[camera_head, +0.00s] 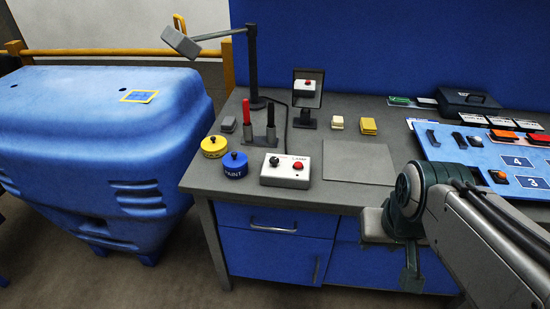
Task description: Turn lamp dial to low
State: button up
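A white control box (287,172) labelled LAMP sits near the front edge of the grey workbench. It has a black dial (274,161) on its left and a red button (298,166) on its right. The dial's exact setting is too small to read. The desk lamp (181,42) stands behind on a dark post, its head reaching left. My gripper (411,272) seems to be the dark part at the end of my arm, in front of the bench and to the right of the box, apart from it. Its fingers cannot be made out.
Yellow and blue paint tins (235,165) stand left of the box, with red and black upright handles (247,115) behind. A small mirror (307,88) stands behind it. A flat grey mat (359,162) lies to the right. A blue numbered board (470,155) is further right.

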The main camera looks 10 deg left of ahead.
aim_at(274, 160)
jog(key=z, duration=0.35)
jog(key=i, duration=0.85)
jog(key=u, duration=0.4)
